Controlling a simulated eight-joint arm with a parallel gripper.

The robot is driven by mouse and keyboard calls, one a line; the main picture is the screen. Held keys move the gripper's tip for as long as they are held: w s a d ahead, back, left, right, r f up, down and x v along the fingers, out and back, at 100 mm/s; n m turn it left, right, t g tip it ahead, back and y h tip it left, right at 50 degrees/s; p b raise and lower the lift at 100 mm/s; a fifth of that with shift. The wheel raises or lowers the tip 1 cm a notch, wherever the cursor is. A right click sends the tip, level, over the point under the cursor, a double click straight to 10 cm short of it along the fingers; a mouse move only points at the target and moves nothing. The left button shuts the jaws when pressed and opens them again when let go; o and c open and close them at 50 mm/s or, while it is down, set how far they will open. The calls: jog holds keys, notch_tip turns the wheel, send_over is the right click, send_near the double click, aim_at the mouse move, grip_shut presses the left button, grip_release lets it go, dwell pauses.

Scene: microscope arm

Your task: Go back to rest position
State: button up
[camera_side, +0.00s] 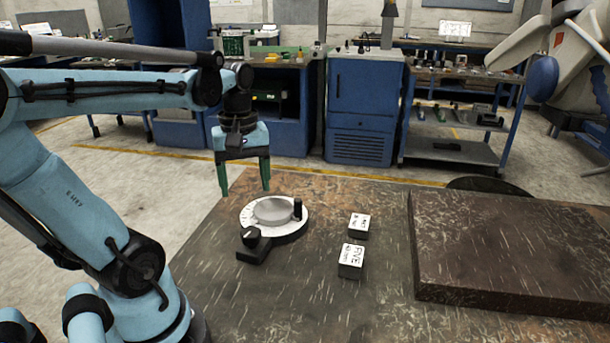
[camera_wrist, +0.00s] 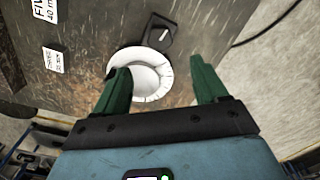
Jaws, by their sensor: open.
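My gripper (camera_side: 245,188) has two green fingers that stand apart with nothing between them. It hangs in the air above and slightly left of a round white dial device (camera_side: 274,211) on the table. The device has a black base with a black knob at the front left and a black post at the right. In the wrist view my gripper (camera_wrist: 160,80) shows its fingers spread, with the white dial (camera_wrist: 151,70) below and partly behind the left finger.
Two small labelled blocks, a front one (camera_side: 351,261) and a back one (camera_side: 359,226), sit right of the dial on the dark worn table (camera_side: 300,310). A raised slab (camera_side: 510,250) fills the right side. Blue cabinets (camera_side: 365,105) and shelves stand well behind.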

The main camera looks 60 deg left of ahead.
jog(key=shift+r, duration=0.25)
jog(key=w+d+f+m+t, duration=0.1)
jog(key=w+d+m+t, duration=0.2)
jog(key=d+m, duration=0.3)
jog(key=w+d+f+m+t, duration=0.2)
jog(key=w+d+m+t, duration=0.1)
jog(key=d+m, duration=0.4)
jog(key=shift+w+d+m+t, duration=0.25)
jog(key=shift+m+t, duration=0.35)
jog(key=shift+m, duration=0.3)
